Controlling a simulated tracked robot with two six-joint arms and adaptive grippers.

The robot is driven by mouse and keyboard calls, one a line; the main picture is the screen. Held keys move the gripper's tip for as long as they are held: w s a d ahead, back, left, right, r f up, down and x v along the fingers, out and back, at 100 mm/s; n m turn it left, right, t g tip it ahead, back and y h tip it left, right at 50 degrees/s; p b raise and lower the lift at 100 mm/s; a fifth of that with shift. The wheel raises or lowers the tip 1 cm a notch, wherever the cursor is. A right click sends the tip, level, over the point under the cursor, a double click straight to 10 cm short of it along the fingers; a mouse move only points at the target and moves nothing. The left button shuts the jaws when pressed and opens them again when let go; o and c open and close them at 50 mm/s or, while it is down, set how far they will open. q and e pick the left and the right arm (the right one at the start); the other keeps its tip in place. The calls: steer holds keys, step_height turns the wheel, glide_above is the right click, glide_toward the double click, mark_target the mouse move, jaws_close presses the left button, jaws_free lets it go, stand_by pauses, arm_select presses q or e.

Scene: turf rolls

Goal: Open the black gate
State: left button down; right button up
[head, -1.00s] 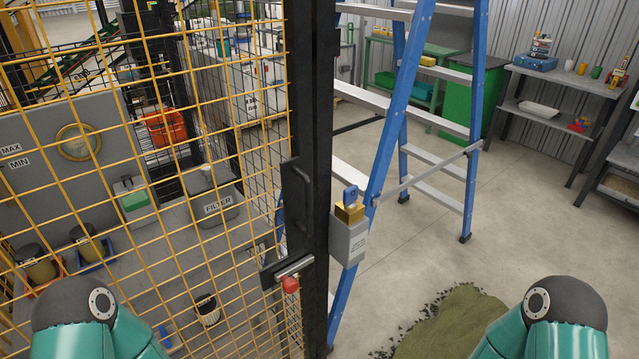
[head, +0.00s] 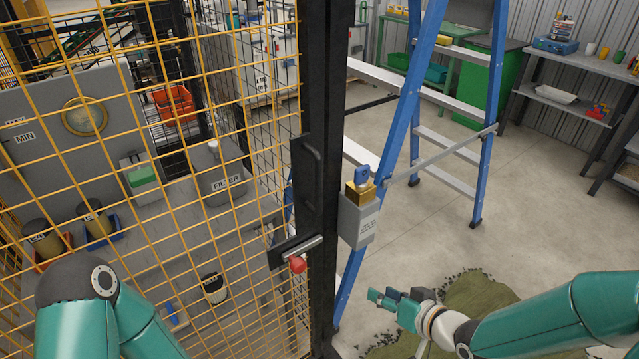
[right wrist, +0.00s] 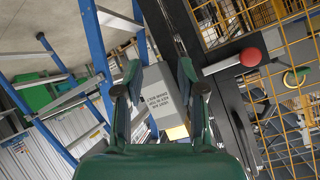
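The gate (head: 211,150) has yellow mesh and a black edge frame, and it looks closed against the black post (head: 333,100). A black pull handle (head: 312,160) and a metal slide bolt (head: 298,252) with a red knob (head: 298,265) sit on it. A grey box (head: 360,222) on the post carries a brass block with a blue key (head: 363,175). My right gripper (head: 388,297) is right of the post, below the box, and touches nothing. In the right wrist view its two fingers (right wrist: 159,80) are apart and empty, facing the box. My left gripper is out of view.
A blue stepladder (head: 405,110) stands close behind the post. A green turf piece (head: 480,300) lies on the floor at the right. Shelves (head: 565,100) line the back wall. Behind the mesh are a filter unit (head: 225,180) and pots.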

step_height(320, 180, up, 14)
steer(key=w+n+t+y, duration=0.1)
steer(key=n+t+y, duration=0.2)
step_height(320, 180, up, 10)
steer(key=n+y+p, duration=0.2)
steer(key=n+y, duration=0.2)
steer(key=n, duration=0.1)
glide_above(319, 213)
steer(key=shift+w+g, duration=0.3)
steer(key=shift+w, duration=0.1)
jaws_close()
